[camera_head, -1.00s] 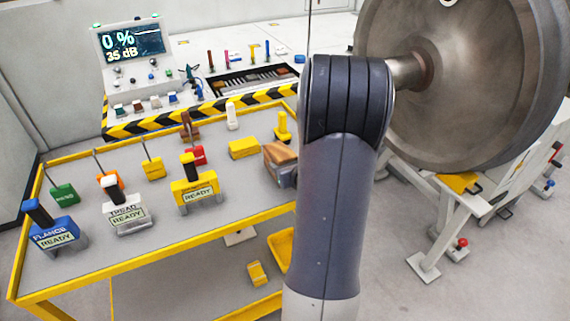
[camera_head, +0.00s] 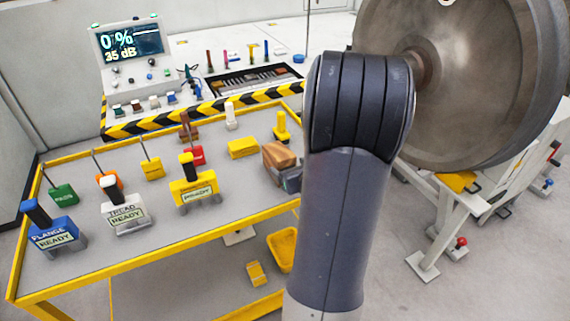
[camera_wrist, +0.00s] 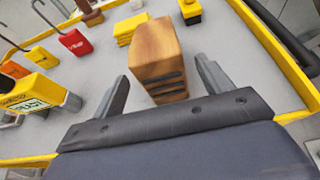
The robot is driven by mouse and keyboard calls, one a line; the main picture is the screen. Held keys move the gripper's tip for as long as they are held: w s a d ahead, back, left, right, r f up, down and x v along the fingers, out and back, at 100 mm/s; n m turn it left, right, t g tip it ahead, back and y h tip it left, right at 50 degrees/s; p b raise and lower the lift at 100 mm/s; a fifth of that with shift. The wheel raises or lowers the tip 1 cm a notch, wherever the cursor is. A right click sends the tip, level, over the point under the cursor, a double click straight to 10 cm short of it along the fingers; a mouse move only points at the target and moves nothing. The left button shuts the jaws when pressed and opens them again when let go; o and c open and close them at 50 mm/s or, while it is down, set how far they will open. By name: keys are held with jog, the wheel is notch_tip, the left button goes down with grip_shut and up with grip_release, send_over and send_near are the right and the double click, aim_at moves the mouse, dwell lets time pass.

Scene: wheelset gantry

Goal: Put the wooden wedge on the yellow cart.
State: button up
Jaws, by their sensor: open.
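The wooden wedge (camera_wrist: 157,58) is a brown block with dark grooves on its near side. It rests on the grey top of the yellow cart (camera_head: 150,258), near the cart's right edge. In the head view the wedge (camera_head: 279,155) is partly hidden by my arm. My gripper (camera_wrist: 160,80) is open, with one finger on each side of the wedge's near end. There are gaps between the fingers and the wedge. In the head view only a small part of my gripper shows beside the wedge.
Blue, white and yellow labelled probes (camera_head: 196,190) and several small coloured blocks stand on the cart. A yellow block (camera_head: 243,148) lies behind the wedge. A console (camera_head: 150,90) stands behind the cart. A large steel wheel (camera_head: 470,80) is at the right.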

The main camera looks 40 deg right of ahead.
jog(key=v, duration=0.7)
jog(key=shift+s, duration=0.3)
jog(key=shift+a+r, duration=0.1)
jog(key=shift+r, duration=0.05)
